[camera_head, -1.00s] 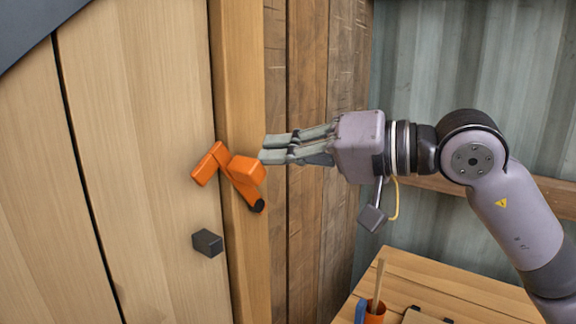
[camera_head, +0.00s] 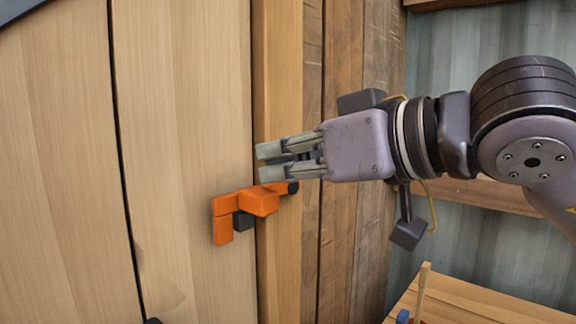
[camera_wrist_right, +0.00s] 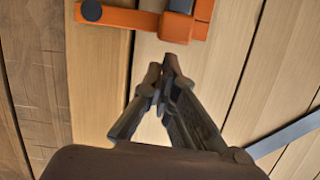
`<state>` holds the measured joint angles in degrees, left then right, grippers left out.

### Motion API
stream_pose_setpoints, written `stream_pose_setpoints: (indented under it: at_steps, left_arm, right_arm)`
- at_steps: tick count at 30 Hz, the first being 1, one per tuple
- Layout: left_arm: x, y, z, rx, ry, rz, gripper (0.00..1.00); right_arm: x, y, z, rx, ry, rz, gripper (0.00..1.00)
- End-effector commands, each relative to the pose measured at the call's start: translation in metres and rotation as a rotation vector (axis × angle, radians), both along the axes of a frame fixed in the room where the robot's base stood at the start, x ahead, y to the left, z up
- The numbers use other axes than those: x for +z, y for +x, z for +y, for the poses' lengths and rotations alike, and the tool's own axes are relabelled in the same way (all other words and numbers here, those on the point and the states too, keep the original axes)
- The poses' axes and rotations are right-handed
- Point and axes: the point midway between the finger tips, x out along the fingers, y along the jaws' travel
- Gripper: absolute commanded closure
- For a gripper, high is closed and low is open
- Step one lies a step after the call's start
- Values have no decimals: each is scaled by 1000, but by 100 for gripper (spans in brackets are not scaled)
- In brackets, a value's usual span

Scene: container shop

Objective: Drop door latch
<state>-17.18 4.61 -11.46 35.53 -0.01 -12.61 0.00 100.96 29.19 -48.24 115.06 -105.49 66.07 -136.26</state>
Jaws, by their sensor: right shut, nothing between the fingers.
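The orange door latch (camera_head: 262,202) lies near level across the seam between the wooden door (camera_head: 185,120) and its post (camera_head: 280,90). Its hooked left end hangs beside a small dark block (camera_head: 243,220) on the door, and the bar lies over that block. A black round end sits at its right. My right gripper (camera_head: 262,162) is shut and empty, just above the latch; I cannot tell if it touches. In the right wrist view the fingertips (camera_wrist_right: 165,66) meet, apart from the orange latch (camera_wrist_right: 138,18) in that picture. My left gripper is out of view.
A wooden table (camera_head: 480,300) with a stick and a blue item stands at lower right. Corrugated metal wall (camera_head: 510,60) and a wooden rail are behind my arm. A dark strip (camera_head: 15,8) crosses the door's upper left corner.

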Motion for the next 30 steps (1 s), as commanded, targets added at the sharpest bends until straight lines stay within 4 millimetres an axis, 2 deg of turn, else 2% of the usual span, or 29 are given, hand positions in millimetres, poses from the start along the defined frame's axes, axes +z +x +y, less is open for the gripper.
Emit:
stream_pose_setpoints:
  at_steps: [7, 24, 27, 30]
  left_arm:
    - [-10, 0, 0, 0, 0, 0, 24]
    - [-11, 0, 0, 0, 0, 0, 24]
    - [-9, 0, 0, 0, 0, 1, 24]
    - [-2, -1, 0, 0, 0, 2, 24]
  right_arm:
    - [-8, -3, 3, 0, 3, 4, 100]
    - [-8, -4, 3, 0, 4, 6, 100]
    - [-5, -5, 3, 0, 5, 4, 100]
    - [6, -9, 2, 1, 5, 3, 100]
